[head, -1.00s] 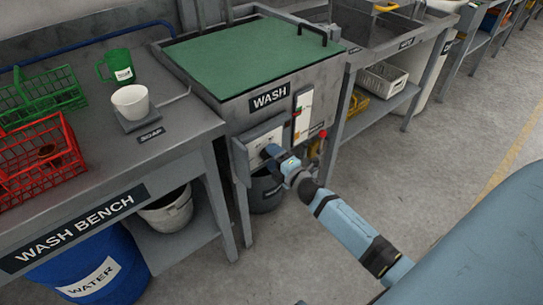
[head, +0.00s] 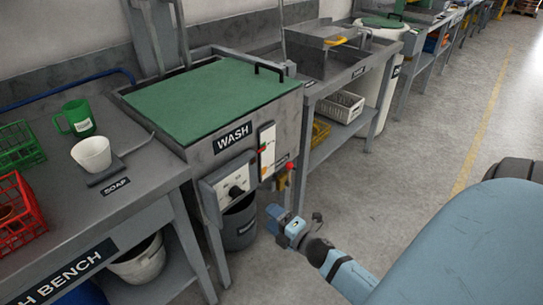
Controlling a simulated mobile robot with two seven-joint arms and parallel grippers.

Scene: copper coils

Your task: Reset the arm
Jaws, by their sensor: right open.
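My right gripper (head: 280,222) is open and empty, in front of the wash station (head: 240,145) and low over the floor. It is apart from the control panel (head: 228,186), whose black knob (head: 236,191) is now uncovered. My right arm (head: 345,270) comes in from the lower right. My left gripper is not in view.
The wash bench (head: 150,185) at left holds a green mug (head: 76,118), a white cup (head: 91,154), a green crate (head: 18,150) and a red crate (head: 20,215). A dark bucket (head: 240,228) stands below the panel. The floor (head: 400,170) at right is clear.

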